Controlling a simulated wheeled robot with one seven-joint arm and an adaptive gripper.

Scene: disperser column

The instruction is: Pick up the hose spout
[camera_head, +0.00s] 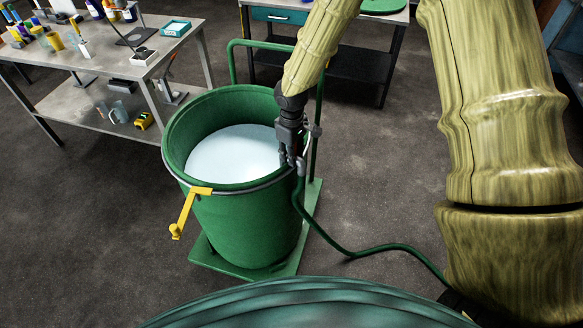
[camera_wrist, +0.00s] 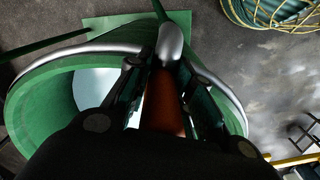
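The green hose (camera_head: 345,250) runs up from the floor to the right rim of the green drum (camera_head: 245,225). Its upper end is mostly hidden behind my gripper (camera_head: 292,160), which points down at that rim. In the wrist view my gripper (camera_wrist: 160,80) has its two fingers apart, one on each side of a reddish-brown cylindrical piece (camera_wrist: 162,105). A rounded silvery piece (camera_wrist: 172,42) lies just beyond it at the rim. These look like parts of the hose spout, but I cannot be sure. I cannot tell whether the fingers touch the brown piece.
The drum holds a white content (camera_head: 232,152) and stands on a green base with an upright frame (camera_head: 318,120). A yellow lever (camera_head: 188,212) sticks out from its left rim. A cluttered workbench (camera_head: 95,70) stands at the left.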

